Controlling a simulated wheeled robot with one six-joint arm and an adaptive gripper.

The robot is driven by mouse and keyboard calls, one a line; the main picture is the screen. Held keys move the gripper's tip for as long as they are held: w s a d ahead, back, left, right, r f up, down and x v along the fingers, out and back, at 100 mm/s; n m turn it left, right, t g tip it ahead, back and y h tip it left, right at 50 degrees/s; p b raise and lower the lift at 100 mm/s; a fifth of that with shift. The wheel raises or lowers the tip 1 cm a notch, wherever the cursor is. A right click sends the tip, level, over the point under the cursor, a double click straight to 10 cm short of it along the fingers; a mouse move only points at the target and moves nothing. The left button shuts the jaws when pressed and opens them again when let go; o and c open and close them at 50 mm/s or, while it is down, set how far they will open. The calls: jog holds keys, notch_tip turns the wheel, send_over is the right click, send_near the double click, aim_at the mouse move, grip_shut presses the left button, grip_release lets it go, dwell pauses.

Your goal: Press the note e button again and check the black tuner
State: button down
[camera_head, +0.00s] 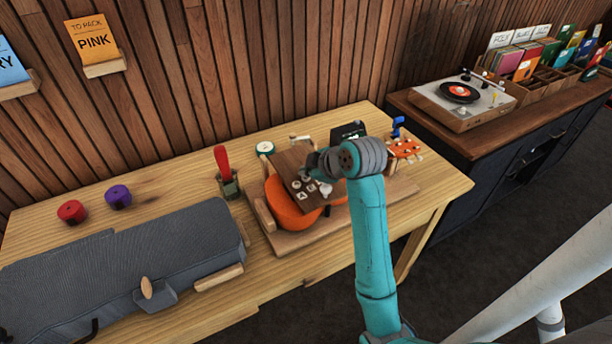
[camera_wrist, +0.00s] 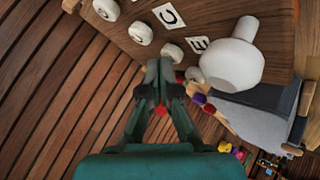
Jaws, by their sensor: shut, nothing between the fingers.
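A brown wooden board (camera_head: 291,160) with white round buttons and letter labels stands over the orange ukulele (camera_head: 287,208). In the wrist view, the E label (camera_wrist: 199,44) sits on this board beside the row of buttons, with a white button (camera_wrist: 172,52) and another white button (camera_wrist: 195,74) near it. My gripper (camera_wrist: 160,68) is shut and empty, its tips close to these buttons; contact cannot be told. In the head view my wrist covers part of the board. A black device (camera_head: 348,131), possibly the black tuner, stands behind my wrist; its display is too small to read.
A large white knob (camera_wrist: 232,62) sticks out right of my fingertips. A blue clip-like piece (camera_head: 398,124) is at the ukulele's head. A grey case (camera_head: 130,255), red roll (camera_head: 72,211) and purple roll (camera_head: 118,196) lie left. A turntable (camera_head: 462,98) stands on the right cabinet.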

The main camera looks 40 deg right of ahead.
aim_at(307, 179)
jog(key=shift+r, duration=0.75)
jog(key=shift+r, duration=0.1)
jog(key=shift+r, duration=2.4)
